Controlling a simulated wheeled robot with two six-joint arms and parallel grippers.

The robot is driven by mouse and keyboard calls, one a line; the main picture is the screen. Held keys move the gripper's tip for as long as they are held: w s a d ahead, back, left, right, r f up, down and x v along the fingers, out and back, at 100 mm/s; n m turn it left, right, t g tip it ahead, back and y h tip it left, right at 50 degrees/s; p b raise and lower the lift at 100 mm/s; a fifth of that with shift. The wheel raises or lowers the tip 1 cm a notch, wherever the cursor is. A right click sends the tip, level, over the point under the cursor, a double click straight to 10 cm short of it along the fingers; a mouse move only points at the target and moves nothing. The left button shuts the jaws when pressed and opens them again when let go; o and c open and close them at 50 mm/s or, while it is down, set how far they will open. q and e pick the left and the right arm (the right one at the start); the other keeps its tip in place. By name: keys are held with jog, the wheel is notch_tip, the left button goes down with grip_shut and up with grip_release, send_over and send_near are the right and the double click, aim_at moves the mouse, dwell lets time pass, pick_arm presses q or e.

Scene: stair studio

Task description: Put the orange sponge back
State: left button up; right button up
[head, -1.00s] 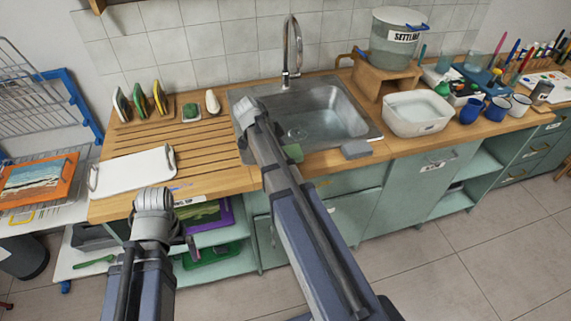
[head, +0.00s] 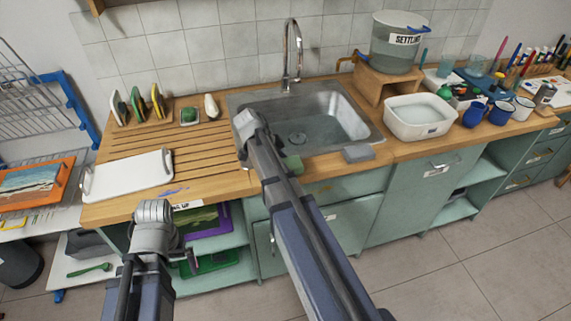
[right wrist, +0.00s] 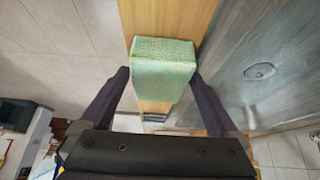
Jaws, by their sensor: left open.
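No sponge that I can make out is orange. A pale green sponge (right wrist: 163,75) sits between the two fingers of my right gripper (right wrist: 161,74), both fingers close against its sides, over the counter's front strip. In the head view the same sponge (head: 291,163) shows beside my right arm, which hides the gripper. A grey sponge-like block (head: 358,153) lies on the counter at the sink's front edge. My left gripper (head: 190,261) is open, low in front of the counter, mostly hidden by its wrist.
A rack (head: 140,118) with upright plates or pads stands at the back left, beside a small green-topped dish (head: 190,116). A white tray (head: 128,176) lies on the slatted board. The sink (head: 325,125) is empty. A white tub (head: 420,117) and mugs stand to its right.

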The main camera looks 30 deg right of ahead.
jog(key=shift+r+p, duration=0.25)
jog(key=shift+p, duration=0.05)
pick_arm(q)
notch_tip(320, 180, up, 11)
jog(key=p, duration=1)
pick_arm(e)
jog(key=v, duration=1.1)
jog(key=shift+a+r, duration=0.25)
jog(key=shift+r, duration=0.1)
pick_arm(q)
jog(key=shift+f, duration=0.1)
